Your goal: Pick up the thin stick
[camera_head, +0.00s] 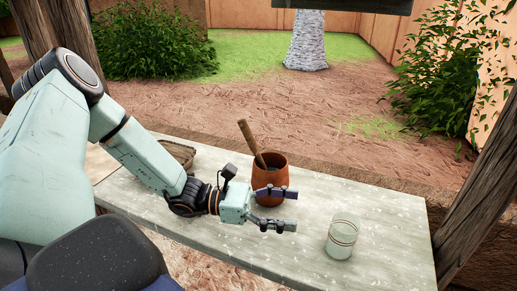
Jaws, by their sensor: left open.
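A thin brown wooden stick (251,143) leans to the upper left out of a reddish-brown clay pot (270,172). Its lower end is hidden inside the pot. The pot stands upright on the pale table. My left gripper (287,208) is open and empty, pointing right, in front of the pot in the picture. Its upper finger covers part of the pot's lower side. I cannot tell whether it touches the pot. My right gripper is not in view.
A greenish glass (342,238) stands on the table (395,235) to the right of the gripper. A brown basket-like item (178,153) sits behind my left forearm, partly hidden. A wooden post (484,190) stands at the right edge. The table's right part is mostly clear.

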